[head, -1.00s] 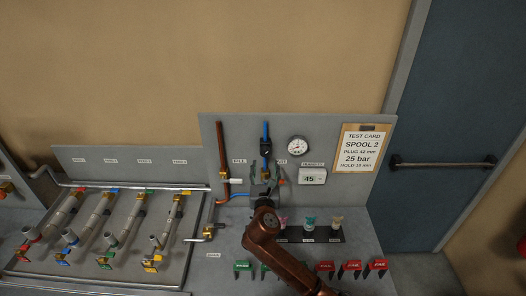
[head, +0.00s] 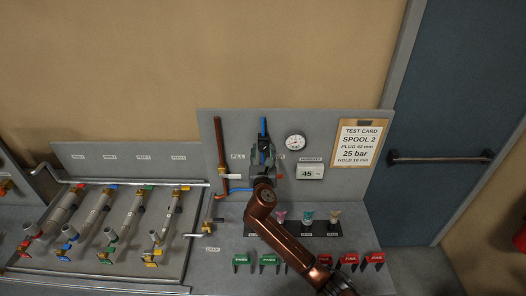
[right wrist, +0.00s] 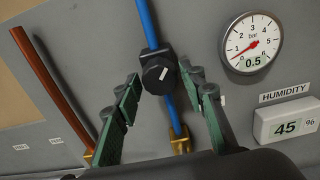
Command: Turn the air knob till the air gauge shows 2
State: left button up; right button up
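The air knob (right wrist: 158,72) is a black round knob with a white mark, on the blue pipe in the right wrist view. The air gauge (right wrist: 252,42) is a white dial to its right; its digital readout shows 0.5, and its red needle points low on the scale. The gauge also shows in the head view (head: 295,143). My right gripper (right wrist: 159,73) has its green fingers apart, one on each side of the knob, with small gaps visible. In the head view my right gripper (head: 263,155) largely covers the knob. My left gripper is out of view.
A humidity display (right wrist: 288,124) reading 45 sits below the gauge. A copper pipe (head: 221,150) runs left of the blue pipe. A test card (head: 358,143) hangs at the right. Several small coloured valves and tagged clips stand on the bench below.

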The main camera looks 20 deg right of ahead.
jog(key=c, duration=0.8)
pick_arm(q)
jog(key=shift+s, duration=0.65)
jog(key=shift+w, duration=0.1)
